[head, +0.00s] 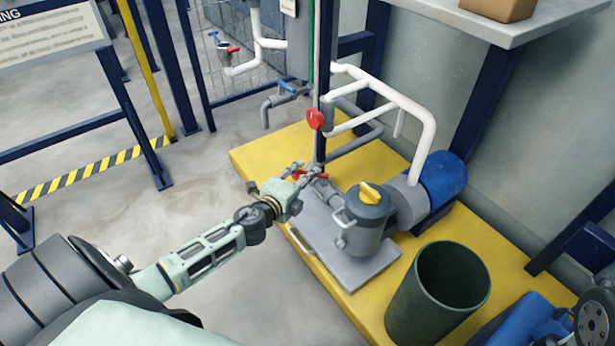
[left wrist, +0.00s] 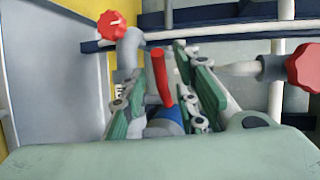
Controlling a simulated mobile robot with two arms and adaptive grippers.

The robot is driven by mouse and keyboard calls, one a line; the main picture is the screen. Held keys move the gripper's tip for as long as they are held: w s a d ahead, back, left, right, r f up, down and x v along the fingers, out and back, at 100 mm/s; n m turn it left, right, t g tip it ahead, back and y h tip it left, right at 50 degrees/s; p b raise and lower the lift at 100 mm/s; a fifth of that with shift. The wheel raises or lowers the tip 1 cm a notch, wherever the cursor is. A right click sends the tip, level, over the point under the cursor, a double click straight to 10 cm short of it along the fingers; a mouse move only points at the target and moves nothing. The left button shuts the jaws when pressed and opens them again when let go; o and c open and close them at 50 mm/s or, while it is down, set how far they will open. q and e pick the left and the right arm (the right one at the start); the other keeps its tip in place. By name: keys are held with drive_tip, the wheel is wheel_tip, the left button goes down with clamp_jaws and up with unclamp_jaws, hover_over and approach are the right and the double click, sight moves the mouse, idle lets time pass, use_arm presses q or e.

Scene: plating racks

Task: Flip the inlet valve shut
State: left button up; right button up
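A valve with a red lever (head: 314,173) sits on the pipe in front of the grey pump pot, on the yellow platform. I take it to be the inlet valve. My left gripper (head: 302,171) is at this lever, reaching in from the left. In the left wrist view, the red lever (left wrist: 160,76) stands upright between the green fingers of my left gripper (left wrist: 168,88). The fingers are apart, with gaps visible on both sides of the lever. A blue part of the valve (left wrist: 169,118) shows below it.
The pump pot (head: 362,222) has a yellow knob (head: 371,193). A red handwheel (head: 315,119) is behind the lever; the wrist view shows another (left wrist: 303,67). White pipes (head: 425,130) rise behind. A dark green bin (head: 440,290) is at front right. Floor left of the platform is clear.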

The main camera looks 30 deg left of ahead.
use_arm(q)
drive_tip(key=shift+x, duration=1)
clamp_jaws()
drive_tip(key=shift+f, duration=0.15)
